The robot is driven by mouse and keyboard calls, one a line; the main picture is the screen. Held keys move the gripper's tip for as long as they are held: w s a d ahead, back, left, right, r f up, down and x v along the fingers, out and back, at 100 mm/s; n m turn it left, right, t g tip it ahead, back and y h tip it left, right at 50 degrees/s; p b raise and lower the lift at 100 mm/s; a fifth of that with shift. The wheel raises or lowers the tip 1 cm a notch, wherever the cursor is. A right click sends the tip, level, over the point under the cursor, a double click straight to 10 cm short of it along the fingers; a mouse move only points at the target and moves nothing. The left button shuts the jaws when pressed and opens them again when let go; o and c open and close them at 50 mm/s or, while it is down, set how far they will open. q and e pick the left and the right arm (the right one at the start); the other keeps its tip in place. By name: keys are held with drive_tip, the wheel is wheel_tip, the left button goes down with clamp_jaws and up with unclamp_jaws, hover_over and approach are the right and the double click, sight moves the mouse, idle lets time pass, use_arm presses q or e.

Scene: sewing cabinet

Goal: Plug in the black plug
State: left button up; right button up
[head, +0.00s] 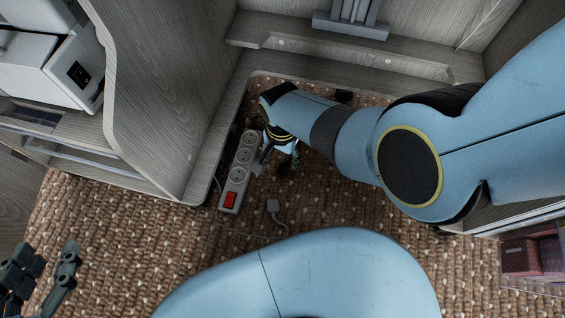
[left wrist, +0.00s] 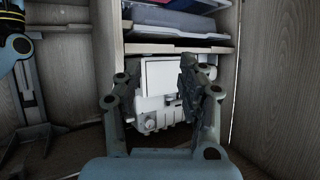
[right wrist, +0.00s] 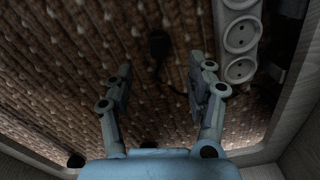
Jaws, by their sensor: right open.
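A white power strip (head: 233,185) with several round sockets and a red switch lies on the woven carpet beside the cabinet panel; it also shows in the right wrist view (right wrist: 258,33). The black plug (right wrist: 157,45) lies on the carpet with its dark cord, left of the strip in the right wrist view. My left gripper (head: 38,285) is open and empty, far left of the strip (left wrist: 158,80).
A white machine (head: 55,60) sits in the cabinet at upper left. Wooden panels (head: 160,90) wall in the strip's left and back. Carpet is free at lower left.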

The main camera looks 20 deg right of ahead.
sight(283, 169)
wheel_tip(283, 169, down, 2)
drive_tip(key=shift+f+b, duration=0.2)
drive_tip(key=shift+b, duration=0.45)
drive_tip(key=shift+f+b, duration=0.6)
drive_tip(key=shift+f, duration=0.05)
drive_tip(key=shift+f+b, duration=0.7)
drive_tip(key=shift+f, duration=0.15)
use_arm(q)
drive_tip(key=w+d+r+m+t+h, duration=0.1)
drive_tip(key=r+t, duration=0.3)
drive_tip(key=r, duration=0.4)
drive_tip(key=w+d+r+m+t+h, duration=0.1)
drive_tip(key=w+r+t+h, duration=0.2)
drive_tip(key=r, duration=0.6)
drive_tip(key=w+d+r+m+t+h, duration=0.1)
drive_tip(key=w+r+t, duration=0.3)
drive_tip(key=r, duration=0.5)
drive_tip(key=shift+r+m+t+h, duration=0.2)
drive_tip(key=shift+m+t+h, duration=0.3)
drive_tip(key=shift+t, duration=0.6)
use_arm(e)
drive_tip(key=shift+f, duration=0.15)
use_arm(q)
drive_tip(key=shift+w+f+b, duration=0.1)
drive_tip(key=shift+f+b, duration=0.15)
drive_tip(key=shift+b, duration=0.1)
use_arm(e)
drive_tip(key=shift+f, duration=0.25)
